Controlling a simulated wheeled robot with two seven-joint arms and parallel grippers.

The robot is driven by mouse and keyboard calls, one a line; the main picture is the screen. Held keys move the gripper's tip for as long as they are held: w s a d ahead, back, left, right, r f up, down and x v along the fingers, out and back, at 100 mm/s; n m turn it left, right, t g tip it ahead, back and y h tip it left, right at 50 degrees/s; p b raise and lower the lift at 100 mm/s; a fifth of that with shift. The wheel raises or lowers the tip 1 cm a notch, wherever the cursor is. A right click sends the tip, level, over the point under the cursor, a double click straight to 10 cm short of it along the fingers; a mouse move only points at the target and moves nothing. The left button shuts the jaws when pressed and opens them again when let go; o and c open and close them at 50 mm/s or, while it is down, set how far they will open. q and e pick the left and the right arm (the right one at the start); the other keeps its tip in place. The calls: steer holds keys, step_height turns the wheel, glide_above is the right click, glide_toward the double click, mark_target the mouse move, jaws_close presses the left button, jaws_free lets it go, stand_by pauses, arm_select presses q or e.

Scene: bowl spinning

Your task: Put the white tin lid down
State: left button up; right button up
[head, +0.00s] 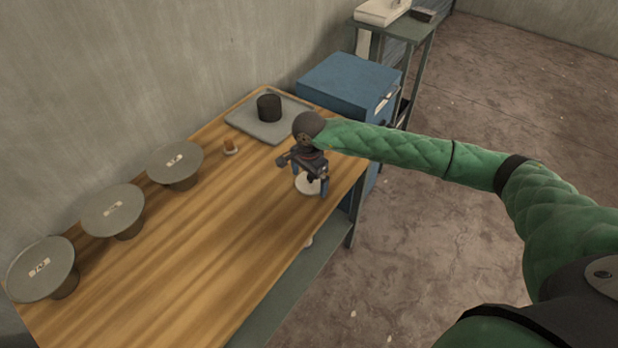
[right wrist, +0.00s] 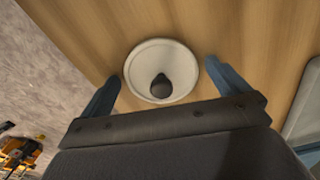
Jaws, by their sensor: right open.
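The white tin lid (head: 305,184) lies on the wooden table near its right edge, partly hidden under my right gripper (head: 310,186). In the right wrist view the lid (right wrist: 140,72) is a round white disc with a dark knob (right wrist: 160,87), flat on the wood. The blue fingers of my right gripper (right wrist: 157,85) are spread wide on either side of the lid, with gaps between them and its rim. My left gripper is not in view.
Several grey round plates on stands, such as this one (head: 113,211), line the table's wall side. A grey tray (head: 246,120) with a dark cylinder (head: 269,107) lies at the far end, near a small brown item (head: 230,146). A blue cabinet (head: 352,84) stands beyond. The table's middle is clear.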

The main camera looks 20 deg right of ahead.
mark_target(309, 177)
steer(key=shift+r, duration=0.15)
step_height(309, 177, up, 2)
steer(key=shift+p, duration=0.3)
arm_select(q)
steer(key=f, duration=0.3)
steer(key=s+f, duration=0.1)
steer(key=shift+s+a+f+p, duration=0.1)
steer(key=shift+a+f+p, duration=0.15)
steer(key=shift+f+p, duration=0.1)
arm_select(e)
step_height(309, 177, up, 10)
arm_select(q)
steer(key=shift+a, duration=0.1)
